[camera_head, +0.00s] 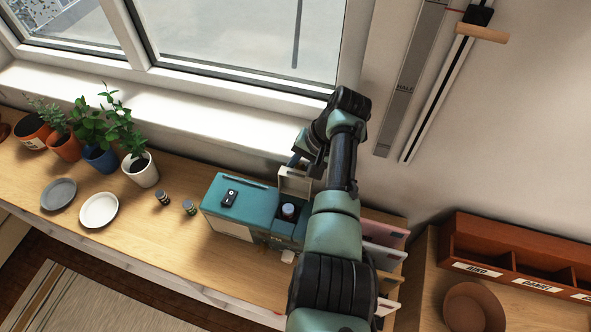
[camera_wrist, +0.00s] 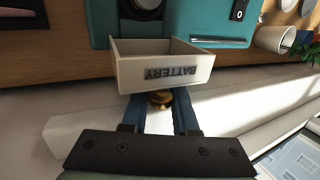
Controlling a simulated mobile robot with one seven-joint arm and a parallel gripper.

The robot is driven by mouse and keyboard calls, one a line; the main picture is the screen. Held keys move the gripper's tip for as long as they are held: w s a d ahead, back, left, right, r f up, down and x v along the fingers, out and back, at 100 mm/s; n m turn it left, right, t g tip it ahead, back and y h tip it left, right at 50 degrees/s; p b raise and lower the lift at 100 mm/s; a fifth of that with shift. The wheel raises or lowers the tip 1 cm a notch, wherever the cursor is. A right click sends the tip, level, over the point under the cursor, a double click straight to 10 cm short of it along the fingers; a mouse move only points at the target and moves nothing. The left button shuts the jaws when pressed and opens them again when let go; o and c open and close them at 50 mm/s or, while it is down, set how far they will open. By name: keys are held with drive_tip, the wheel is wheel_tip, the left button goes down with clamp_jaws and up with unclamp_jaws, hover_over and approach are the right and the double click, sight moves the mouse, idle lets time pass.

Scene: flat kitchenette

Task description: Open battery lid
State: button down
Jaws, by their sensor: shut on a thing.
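The teal appliance (camera_head: 238,205) stands on the wooden counter. A cream battery drawer (camera_head: 296,180) sticks out of its window-facing side. In the wrist view the drawer front (camera_wrist: 185,75) bears the upside-down word BATTERY, and the drawer is pulled out from the teal body (camera_wrist: 205,20). My gripper (camera_wrist: 160,103) has its blue fingers shut around the round brass knob (camera_wrist: 159,97) on the drawer front. The drawer's inside is only partly visible. In the head view my arm hides part of the appliance and the fingertips are hard to make out.
Potted plants (camera_head: 140,170), a grey plate (camera_head: 59,194) and a white plate (camera_head: 99,210) stand at left. Two small dark cylinders (camera_head: 162,198) (camera_head: 189,207) lie left of the appliance. The window sill (camera_head: 180,120) runs behind. A brown labelled organiser (camera_head: 515,262) is at right.

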drive_tip(key=c, duration=0.7)
unclamp_jaws()
drive_tip(key=b+v, duration=0.2)
drive_tip(key=v, duration=1)
drive_tip(key=shift+d+r, duration=0.15)
drive_tip(key=shift+r, duration=0.25)
